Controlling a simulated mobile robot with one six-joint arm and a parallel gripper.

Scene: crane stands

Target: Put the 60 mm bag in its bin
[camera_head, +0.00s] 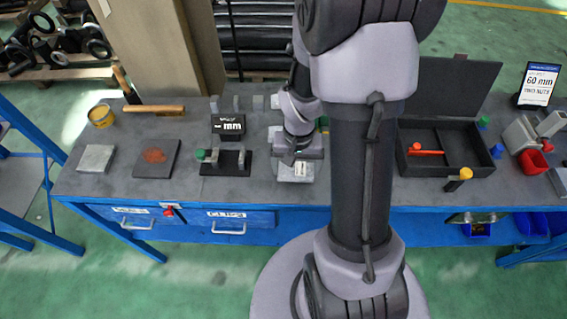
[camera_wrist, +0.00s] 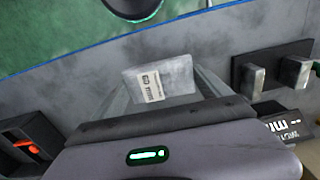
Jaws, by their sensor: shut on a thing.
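A clear-grey bag with a white printed label (camera_wrist: 162,82) is between the two fingers of my gripper (camera_wrist: 165,92) in the wrist view. In the head view the bag (camera_head: 295,172) shows just below my gripper (camera_head: 297,158), over the middle of the bench. I cannot tell whether it touches the bench top. At the right end of the bench a sign (camera_head: 540,85) reads "60 mm" and "TWO NUTS". Which bin is for this bag is not clear.
An open black case (camera_head: 407,165) with a red tool lies right of my arm. A black stand (camera_head: 225,163) and a black box (camera_head: 228,125) marked "mm" are left of my gripper. My arm hides part of the bench.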

